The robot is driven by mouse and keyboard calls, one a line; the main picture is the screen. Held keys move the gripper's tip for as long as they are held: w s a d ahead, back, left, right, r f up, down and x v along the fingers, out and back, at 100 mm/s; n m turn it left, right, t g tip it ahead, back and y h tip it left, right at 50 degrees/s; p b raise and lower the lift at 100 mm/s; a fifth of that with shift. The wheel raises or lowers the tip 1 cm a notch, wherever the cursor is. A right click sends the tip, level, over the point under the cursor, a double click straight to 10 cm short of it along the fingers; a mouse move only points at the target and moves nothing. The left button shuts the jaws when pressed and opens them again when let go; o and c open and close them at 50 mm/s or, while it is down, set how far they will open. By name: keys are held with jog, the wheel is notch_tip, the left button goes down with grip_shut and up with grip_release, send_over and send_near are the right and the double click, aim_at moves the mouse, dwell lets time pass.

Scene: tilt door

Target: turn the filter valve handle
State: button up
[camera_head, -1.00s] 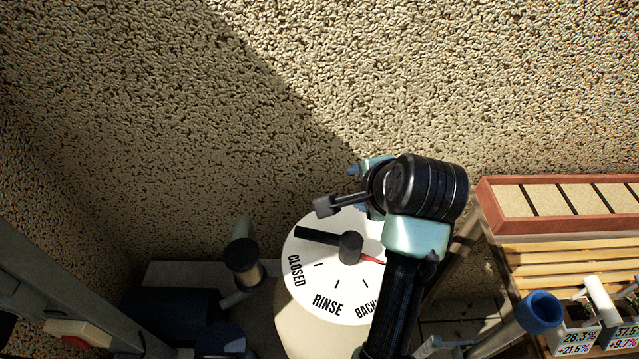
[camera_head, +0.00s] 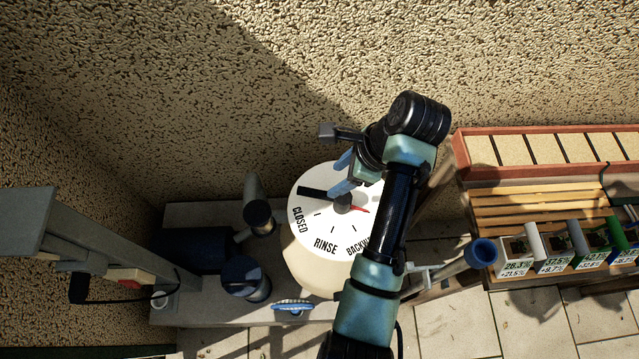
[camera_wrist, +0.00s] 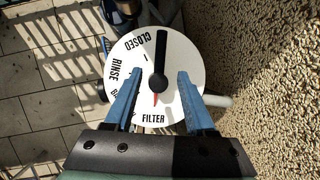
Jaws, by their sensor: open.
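The filter valve has a round white dial (camera_head: 312,220) marked CLOSED, RINSE, BACKWASH (partly hidden) and FILTER. Its black handle (camera_head: 318,192) points to the upper left in the head view, with a short red pointer (camera_head: 358,209) on the opposite side of the hub. In the wrist view the handle (camera_wrist: 161,58) points up and the red pointer (camera_wrist: 155,99) points down toward FILTER. My gripper (camera_wrist: 155,80) is open, its two blue fingers on either side of the hub. I cannot tell whether they touch it. My arm hides the dial's right part in the head view.
A rough stucco wall (camera_head: 230,90) rises behind the valve. Pipes and a dark blue pump (camera_head: 190,252) stand to the left. A blue-capped pipe (camera_head: 482,252) and a wooden bench (camera_head: 520,205) with several labelled boxes are on the right. Paving (camera_head: 450,320) lies in front.

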aim_at(317, 192)
jog(key=p+x, duration=0.1)
jog(key=x, duration=0.9)
jog(key=shift+w, duration=0.1)
grip_shut()
dwell(1.1)
